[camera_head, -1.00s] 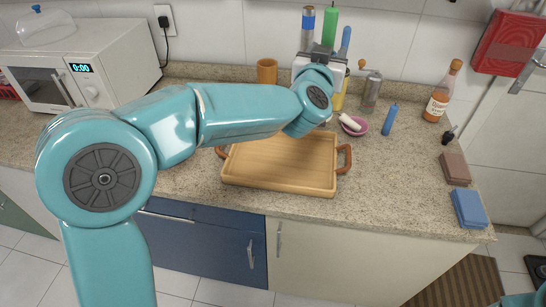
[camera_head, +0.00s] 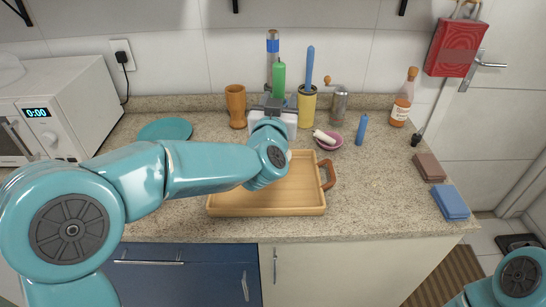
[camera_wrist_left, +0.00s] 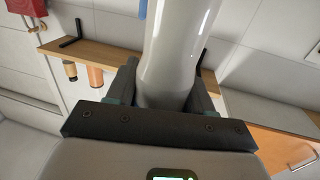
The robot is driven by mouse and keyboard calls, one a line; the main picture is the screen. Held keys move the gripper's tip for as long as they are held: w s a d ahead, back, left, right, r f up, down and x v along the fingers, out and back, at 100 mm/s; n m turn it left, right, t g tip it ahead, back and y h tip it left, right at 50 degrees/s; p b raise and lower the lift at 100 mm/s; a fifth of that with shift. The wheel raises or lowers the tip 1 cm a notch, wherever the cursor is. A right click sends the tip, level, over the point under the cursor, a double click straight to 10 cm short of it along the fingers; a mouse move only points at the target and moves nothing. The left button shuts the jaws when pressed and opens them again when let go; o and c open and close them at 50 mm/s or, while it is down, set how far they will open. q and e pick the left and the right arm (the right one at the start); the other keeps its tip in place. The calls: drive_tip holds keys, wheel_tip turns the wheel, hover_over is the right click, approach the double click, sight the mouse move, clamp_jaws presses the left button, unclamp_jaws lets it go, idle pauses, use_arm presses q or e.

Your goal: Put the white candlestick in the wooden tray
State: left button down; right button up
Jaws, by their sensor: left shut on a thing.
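The wooden tray (camera_head: 265,211) with reddish-brown handles lies on the counter. My left arm crosses above its left part and hides its left handle. My left gripper (camera_head: 274,106) is beyond the tray's back edge, its jaws partly hidden by its own wrist. In the left wrist view the left gripper (camera_wrist_left: 165,88) is shut on the white candlestick (camera_wrist_left: 178,45), a smooth, pale, flaring piece that fills the middle. I cannot pick out the candlestick clearly in the head view. My right gripper is not in view; only part of that arm shows at the lower right.
A teal plate (camera_head: 165,130) is left.

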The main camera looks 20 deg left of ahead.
use_arm(q)
wheel_tip(320, 180, down, 8)
drive_tip(key=shift+r, duration=0.1)
wheel_tip(320, 180, down, 5)
drive_tip(key=shift+r, duration=0.1)
drive_tip(key=shift+b, duration=0.35)
drive_tip(key=shift+c, duration=2.2)
unclamp_jaws()
drive_tip(key=shift+f, duration=0.2)
